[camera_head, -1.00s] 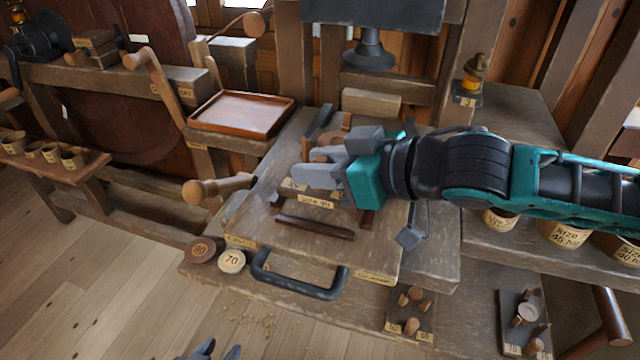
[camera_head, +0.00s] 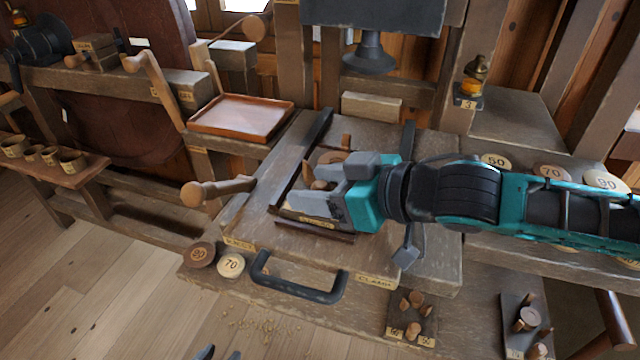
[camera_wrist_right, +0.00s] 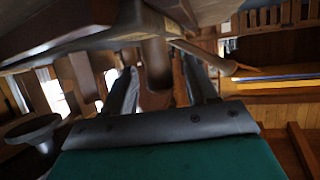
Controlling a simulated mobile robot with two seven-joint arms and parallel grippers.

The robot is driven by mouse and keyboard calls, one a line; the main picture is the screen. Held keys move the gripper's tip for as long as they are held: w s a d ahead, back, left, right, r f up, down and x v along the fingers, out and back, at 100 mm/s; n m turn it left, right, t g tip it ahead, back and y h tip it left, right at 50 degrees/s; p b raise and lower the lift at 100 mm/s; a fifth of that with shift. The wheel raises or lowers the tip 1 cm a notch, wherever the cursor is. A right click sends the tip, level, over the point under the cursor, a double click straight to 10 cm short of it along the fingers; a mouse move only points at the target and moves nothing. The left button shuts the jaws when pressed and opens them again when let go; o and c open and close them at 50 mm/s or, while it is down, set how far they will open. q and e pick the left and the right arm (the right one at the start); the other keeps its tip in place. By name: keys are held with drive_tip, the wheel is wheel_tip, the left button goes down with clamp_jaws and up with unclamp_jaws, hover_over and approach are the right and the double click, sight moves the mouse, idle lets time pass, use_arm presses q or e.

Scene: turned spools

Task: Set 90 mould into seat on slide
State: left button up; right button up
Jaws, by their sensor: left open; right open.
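The label is too small to read surely. My right gripper (camera_head: 318,190) is open over the mould, its fingers on either side of a short wooden peg; the right wrist view also shows a wooden post (camera_wrist_right: 157,65) between the fingers. Gripper and hand hide much of the mould and seat, so I cannot tell if it lies fully flat. My left gripper (camera_head: 220,353) shows only fingertips, open, at the bottom edge.
A dark handle (camera_head: 298,280) is on the slide's front. Two round discs (camera_head: 231,265) lie at its left corner. A wooden lever (camera_head: 215,190) juts in at the left, below an empty tray (camera_head: 240,114). A dark press head (camera_head: 370,55) hangs behind.

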drive_tip(key=shift+r, duration=0.1)
drive_tip(key=shift+d+r, duration=0.15)
drive_tip(key=shift+d, duration=0.05)
drive_tip(key=p+v, duration=0.1)
drive_tip(key=v, duration=1)
drive_tip(key=shift+s+d+p, duration=0.2)
drive_tip(key=shift+s+p, duration=0.05)
drive_tip(key=shift+p, duration=0.15)
